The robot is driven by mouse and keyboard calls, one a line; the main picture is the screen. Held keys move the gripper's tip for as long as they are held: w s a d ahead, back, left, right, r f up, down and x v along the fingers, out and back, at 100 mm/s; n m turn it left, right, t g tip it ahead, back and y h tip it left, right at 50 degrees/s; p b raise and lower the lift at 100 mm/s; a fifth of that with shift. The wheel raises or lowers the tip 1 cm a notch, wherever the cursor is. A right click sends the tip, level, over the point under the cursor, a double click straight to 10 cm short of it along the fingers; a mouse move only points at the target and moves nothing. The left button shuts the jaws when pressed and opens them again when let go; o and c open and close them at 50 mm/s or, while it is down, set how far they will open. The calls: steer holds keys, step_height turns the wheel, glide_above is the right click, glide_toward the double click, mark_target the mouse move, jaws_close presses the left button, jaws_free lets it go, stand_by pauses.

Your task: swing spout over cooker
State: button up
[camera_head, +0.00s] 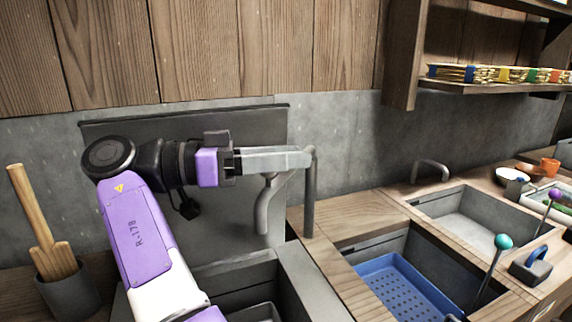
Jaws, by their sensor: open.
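A grey metal spout (264,210) hangs down in front of the dark back panel, left of its upright post (309,205). Its upper part is partly hidden by my gripper. My gripper (304,158) reaches in from the left, with pale fingers pointing right at the top of the post. The fingers are open; I cannot tell whether they touch the spout or the post. A dark, deep basin (290,272), which seems to be the cooker, lies below the spout, partly hidden by my arm.
A blue perforated tray (388,278) sits in a sink right of the post. Another sink (478,222) with a tap (430,165) lies further right. A pot of wooden tools (68,290) stands at left. A shelf (495,90) hangs upper right.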

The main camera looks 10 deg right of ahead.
step_height(320, 180, up, 18)
steer(key=p, duration=0.2)
steer(key=shift+r, duration=0.25)
